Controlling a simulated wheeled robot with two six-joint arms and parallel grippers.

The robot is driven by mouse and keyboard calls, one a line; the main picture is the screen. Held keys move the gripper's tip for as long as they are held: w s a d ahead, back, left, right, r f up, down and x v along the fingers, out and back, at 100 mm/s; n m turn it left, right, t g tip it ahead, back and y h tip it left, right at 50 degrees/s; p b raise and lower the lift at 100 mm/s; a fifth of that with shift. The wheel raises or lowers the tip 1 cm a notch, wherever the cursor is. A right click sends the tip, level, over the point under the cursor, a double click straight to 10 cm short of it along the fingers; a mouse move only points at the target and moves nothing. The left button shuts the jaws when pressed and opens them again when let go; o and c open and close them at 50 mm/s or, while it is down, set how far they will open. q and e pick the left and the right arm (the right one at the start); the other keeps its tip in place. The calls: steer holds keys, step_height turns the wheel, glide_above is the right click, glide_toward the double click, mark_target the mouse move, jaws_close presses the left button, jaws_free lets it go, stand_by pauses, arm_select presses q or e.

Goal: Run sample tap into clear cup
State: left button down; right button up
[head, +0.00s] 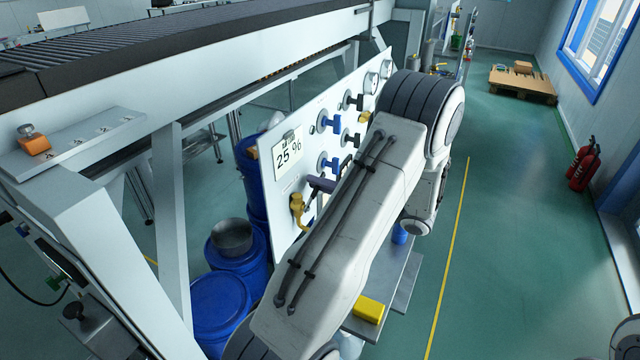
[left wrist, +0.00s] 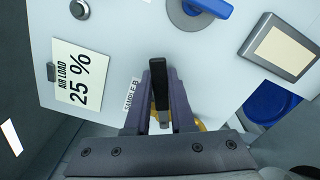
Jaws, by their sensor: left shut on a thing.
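The sample tap (head: 297,208) is a yellow fitting low on the white panel, partly behind my arm in the head view. In the left wrist view its black lever (left wrist: 159,72) stands between the two purple fingers of my left gripper (left wrist: 159,90), beside a "SAMPLE B" label (left wrist: 130,94). The left gripper is shut on this lever. A little of the tap's yellow body (left wrist: 202,125) shows behind the right finger. In the head view the left gripper (head: 320,185) is at the tap, largely hidden by my arm. I cannot make out the clear cup. My right gripper is not in view.
The panel (head: 262,150) carries a "25 %" card (head: 288,152), blue-handled valves (head: 328,122) and gauges. A yellow block (head: 368,309) lies on the grey shelf (head: 385,285) below, near a blue container (head: 400,234). Blue drums (head: 220,303) stand left.

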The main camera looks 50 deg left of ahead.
arm_select(q)
steer(key=m+p, duration=0.1)
steer(key=p, duration=0.1)
steer(key=f+m+p, duration=0.1)
steer(key=p, duration=0.1)
steer(key=m+p, duration=0.1)
steer(key=p, duration=0.1)
steer(key=shift+w+a+f+m, duration=0.1)
steer(key=shift+w+f+m, duration=0.15)
steer(key=shift+m, duration=0.15)
steer(key=shift+w+f+m+p, duration=0.1)
steer(key=shift+f+m+p, duration=0.2)
steer(key=shift+m+p, duration=0.15)
steer(key=shift+f+m, duration=0.4)
steer(key=shift+m, duration=0.05)
steer(key=shift+f, duration=0.1)
steer(key=c, duration=0.8)
jaws_free()
steer(key=shift+o, duration=0.2)
